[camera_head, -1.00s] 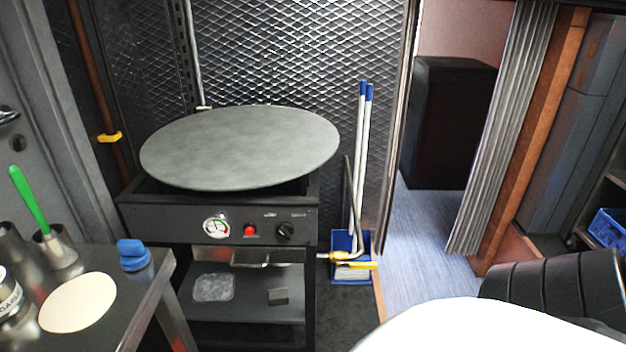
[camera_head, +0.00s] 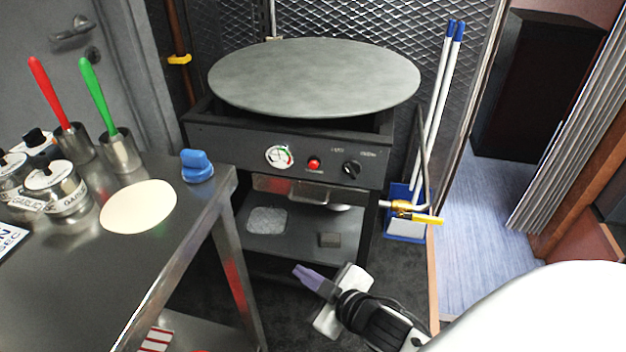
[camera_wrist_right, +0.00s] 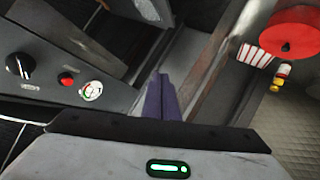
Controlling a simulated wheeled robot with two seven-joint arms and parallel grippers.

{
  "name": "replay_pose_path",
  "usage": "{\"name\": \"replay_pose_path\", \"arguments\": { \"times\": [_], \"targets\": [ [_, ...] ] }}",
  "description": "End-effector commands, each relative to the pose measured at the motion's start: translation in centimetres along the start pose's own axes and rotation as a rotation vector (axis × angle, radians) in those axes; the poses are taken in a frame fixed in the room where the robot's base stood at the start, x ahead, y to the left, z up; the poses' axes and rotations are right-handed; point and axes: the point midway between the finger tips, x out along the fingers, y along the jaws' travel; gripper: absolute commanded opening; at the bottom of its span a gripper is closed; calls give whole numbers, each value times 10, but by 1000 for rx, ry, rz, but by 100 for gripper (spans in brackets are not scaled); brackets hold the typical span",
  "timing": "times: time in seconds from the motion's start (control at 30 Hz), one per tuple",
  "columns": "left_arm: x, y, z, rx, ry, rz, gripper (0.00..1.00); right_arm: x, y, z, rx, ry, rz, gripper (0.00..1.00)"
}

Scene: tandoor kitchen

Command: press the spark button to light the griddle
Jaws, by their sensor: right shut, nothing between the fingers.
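The griddle (camera_head: 315,75) has a round grey plate on a black stand. Its front panel carries a red spark button (camera_head: 314,164), between a round gauge (camera_head: 279,156) and a black knob (camera_head: 352,169). In the right wrist view the red button (camera_wrist_right: 66,79) is at left, beside the gauge (camera_wrist_right: 91,91) and the knob (camera_wrist_right: 19,65). My right gripper (camera_head: 299,270), with purple fingers, is below and in front of the panel, apart from the button. Its fingers are shut and empty; they also show in the wrist view (camera_wrist_right: 161,97). My left gripper is not in view.
A steel table (camera_head: 110,260) at left holds a flatbread (camera_head: 138,207), a blue-handled item (camera_head: 197,166), cups and jars. A yellow valve handle (camera_head: 428,219) juts out right of the stand. Open floor (camera_head: 470,215) lies further right.

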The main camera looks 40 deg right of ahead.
Motion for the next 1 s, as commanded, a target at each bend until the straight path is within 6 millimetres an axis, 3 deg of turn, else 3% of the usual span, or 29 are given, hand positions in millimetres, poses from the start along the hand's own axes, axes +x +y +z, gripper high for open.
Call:
{"name": "replay_pose_path", "arguments": {
  "times": [0.03,0.1,0.3,0.5,0.8,1.0],
  "targets": [
    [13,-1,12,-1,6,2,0,18,22,-8,-73,56,59,0],
    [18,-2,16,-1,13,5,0,28,52,-28,-161,117,133,0],
    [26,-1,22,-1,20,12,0,36,107,-74,-322,229,280,0],
    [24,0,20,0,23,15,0,34,120,-86,-358,252,314,0],
    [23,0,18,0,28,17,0,36,120,-86,-356,250,312,0],
    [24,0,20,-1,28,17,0,46,134,-83,-359,249,312,0]
  ]
}}
